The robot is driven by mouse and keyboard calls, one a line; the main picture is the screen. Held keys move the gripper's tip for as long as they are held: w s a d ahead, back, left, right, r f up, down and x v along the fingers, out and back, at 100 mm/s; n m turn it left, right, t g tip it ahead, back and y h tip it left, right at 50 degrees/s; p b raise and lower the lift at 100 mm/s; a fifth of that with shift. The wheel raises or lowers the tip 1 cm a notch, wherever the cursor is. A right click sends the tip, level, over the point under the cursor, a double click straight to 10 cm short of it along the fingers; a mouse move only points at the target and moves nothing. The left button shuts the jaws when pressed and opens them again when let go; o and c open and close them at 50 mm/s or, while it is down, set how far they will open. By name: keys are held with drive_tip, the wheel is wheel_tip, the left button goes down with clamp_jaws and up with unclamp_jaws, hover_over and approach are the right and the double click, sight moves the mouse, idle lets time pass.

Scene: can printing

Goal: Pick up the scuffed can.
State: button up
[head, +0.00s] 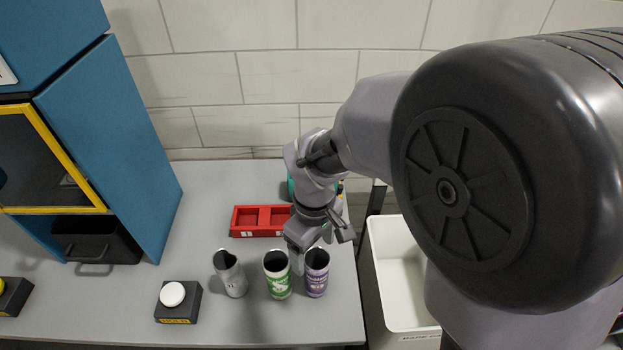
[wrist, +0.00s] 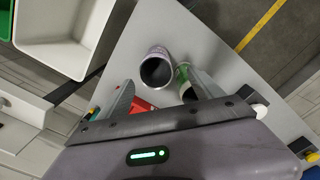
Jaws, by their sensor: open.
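Three open-topped cans stand in a row on the grey table: a plain grey one (head: 233,279), a green one (head: 278,284) and a purple one (head: 316,281). I cannot tell from the surfaces which is scuffed. My gripper (head: 305,257) is open and empty, pointing down by the purple and green cans; its arm hides part of it. In the wrist view, the purple can (wrist: 157,54) shows upright ahead of the gap between the fingers (wrist: 163,92). The green can (wrist: 183,78) is partly hidden behind the right finger.
A red two-part tray (head: 243,221) lies behind the cans. A black box with a white button (head: 173,294) stands to their left. A blue cabinet (head: 120,140) is at far left. A white bin (head: 383,258) stands beyond the table's right edge. Table around the grey can is clear.

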drive_tip(key=f+b, duration=0.1)
drive_tip(key=f, duration=0.2)
drive_tip(key=f+b, duration=0.1)
drive_tip(key=f, duration=0.3)
drive_tip(key=f+b, duration=0.1)
drive_tip(key=f, duration=0.2)
drive_tip(key=shift+w+d+f+b, duration=0.15)
drive_tip(key=shift+d+f+b, duration=0.2)
drive_tip(key=shift+b, duration=0.05)
drive_tip(key=shift+r, duration=0.15)
drive_tip(key=c, duration=1.4)
